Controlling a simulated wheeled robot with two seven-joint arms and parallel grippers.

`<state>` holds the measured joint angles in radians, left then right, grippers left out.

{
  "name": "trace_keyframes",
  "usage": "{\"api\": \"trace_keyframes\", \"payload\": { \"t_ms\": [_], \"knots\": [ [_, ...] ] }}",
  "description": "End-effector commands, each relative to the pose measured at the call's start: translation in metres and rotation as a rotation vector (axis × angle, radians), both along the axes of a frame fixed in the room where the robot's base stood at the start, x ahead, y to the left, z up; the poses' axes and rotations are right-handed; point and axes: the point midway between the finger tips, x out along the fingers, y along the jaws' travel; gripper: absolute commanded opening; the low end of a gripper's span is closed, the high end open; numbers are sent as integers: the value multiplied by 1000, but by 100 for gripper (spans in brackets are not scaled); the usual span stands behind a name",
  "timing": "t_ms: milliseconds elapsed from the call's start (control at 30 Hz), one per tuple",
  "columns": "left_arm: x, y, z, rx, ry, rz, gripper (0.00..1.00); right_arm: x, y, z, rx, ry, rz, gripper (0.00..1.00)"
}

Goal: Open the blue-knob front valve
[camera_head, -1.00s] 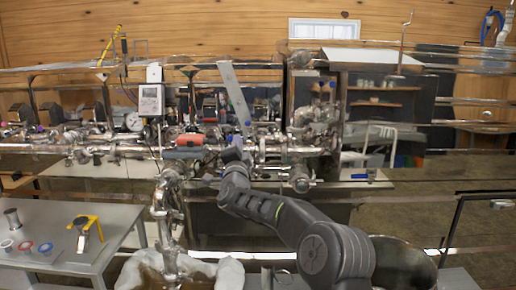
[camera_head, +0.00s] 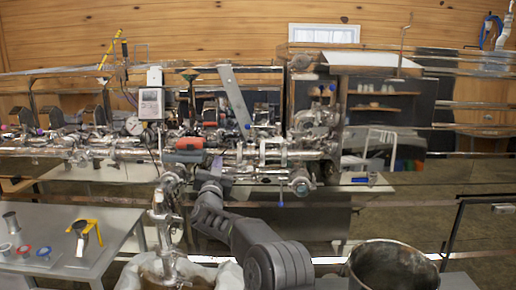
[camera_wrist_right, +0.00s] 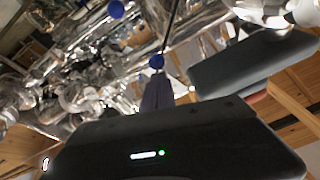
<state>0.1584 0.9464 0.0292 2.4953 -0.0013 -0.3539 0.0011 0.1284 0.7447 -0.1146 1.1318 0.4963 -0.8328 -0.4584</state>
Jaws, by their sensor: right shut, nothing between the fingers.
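In the head view, my right gripper (camera_head: 216,166) is in front of the pipework, left of centre, with its arm coming up from below. It is shut and empty. In the right wrist view, a round blue knob (camera_wrist_right: 156,61) shows just beyond the shut fingertips (camera_wrist_right: 156,82); whether they touch cannot be told. A second blue knob (camera_wrist_right: 116,9) is at the top edge. In the head view, one blue knob (camera_head: 248,126) is up and right of the gripper, and a blue tip (camera_head: 281,204) hangs below the pipe further right. My left gripper is not in view.
A red-handled part (camera_head: 189,144) sits on the pipe just above the gripper. A vertical metal pipe (camera_head: 160,205) stands close at its left. A metal pot (camera_head: 390,265) is at lower right, and a grey table (camera_head: 120,225) with small parts is at left.

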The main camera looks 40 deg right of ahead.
Motion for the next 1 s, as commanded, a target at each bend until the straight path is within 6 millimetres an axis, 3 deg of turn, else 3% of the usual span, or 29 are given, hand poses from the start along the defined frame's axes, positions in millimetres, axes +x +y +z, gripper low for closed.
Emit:
{"api": "trace_keyframes", "payload": {
  "t_ms": [433,833,1000],
  "knots": [
    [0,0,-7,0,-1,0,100,6,0,-14,6,-3,2,0],
    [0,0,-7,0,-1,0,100,6,0,-14,7,-1,4,0],
    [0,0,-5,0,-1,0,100,3,-4,-6,7,-3,3,0]
  ]
}}
